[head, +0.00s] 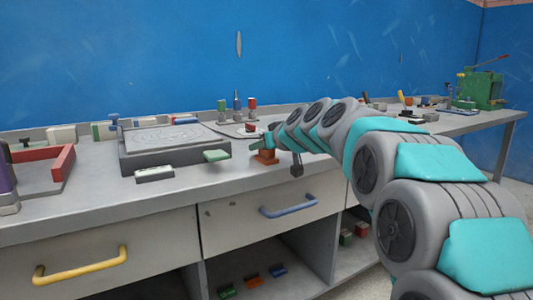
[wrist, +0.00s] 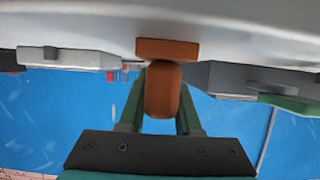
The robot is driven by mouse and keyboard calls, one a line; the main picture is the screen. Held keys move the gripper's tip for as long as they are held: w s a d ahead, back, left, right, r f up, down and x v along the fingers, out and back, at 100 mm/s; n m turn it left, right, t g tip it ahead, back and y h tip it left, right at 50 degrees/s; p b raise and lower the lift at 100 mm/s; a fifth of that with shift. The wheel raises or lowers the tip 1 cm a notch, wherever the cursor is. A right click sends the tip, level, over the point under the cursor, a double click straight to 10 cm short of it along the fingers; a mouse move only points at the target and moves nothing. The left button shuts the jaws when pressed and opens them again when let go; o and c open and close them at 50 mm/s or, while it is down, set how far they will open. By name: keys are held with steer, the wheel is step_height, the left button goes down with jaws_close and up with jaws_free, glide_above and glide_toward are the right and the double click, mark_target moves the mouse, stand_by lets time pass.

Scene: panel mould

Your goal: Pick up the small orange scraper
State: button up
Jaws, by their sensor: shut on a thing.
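The small orange scraper (wrist: 167,50) shows in the wrist view as a flat brown-orange block with a rounded handle. My gripper (wrist: 162,98) has its two green fingers on either side of the handle, shut on it. In the head view, the scraper (head: 265,157) is at the front part of the grey bench, at the end of my arm. Whether its block touches the bench top cannot be told. My arm and fingers hide part of the handle.
A grey panel mould (head: 172,148) stands left of the scraper, with a green-topped piece (head: 216,156) at its near corner. Small coloured bottles (head: 237,104) stand behind. A red frame (head: 62,165) is at the far left.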

jaws_close()
